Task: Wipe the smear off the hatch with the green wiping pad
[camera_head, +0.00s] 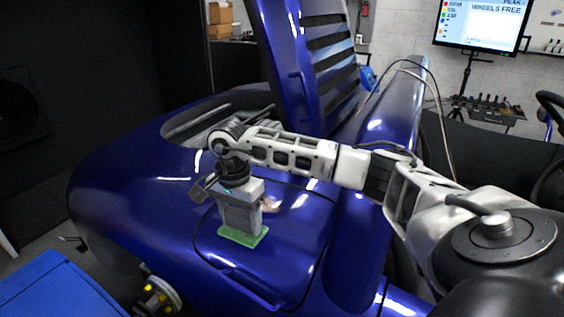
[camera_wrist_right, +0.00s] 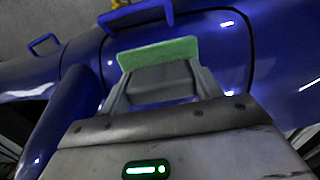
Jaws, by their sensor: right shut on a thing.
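The hatch (camera_head: 292,247) is a dark-blue outlined panel on the blue car body, with a bar handle (camera_head: 246,288) along its near edge. The green wiping pad (camera_head: 243,237) is at the hatch's left part, held under my right gripper (camera_head: 240,222). The right gripper is shut on the pad and points down. In the right wrist view the pad (camera_wrist_right: 158,53) shows between the fingertips. A pale brownish smear (camera_head: 271,203) shows on the hatch just right of the gripper, partly hidden by it. I cannot tell whether the pad touches the hatch. My left gripper is not in view.
A raised blue louvred cover (camera_head: 320,50) stands behind the hatch, beside an open bay. A blue surface (camera_head: 50,290) lies at lower left, near a round fitting with yellow parts (camera_head: 158,296). A monitor (camera_head: 482,24) stands at back right.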

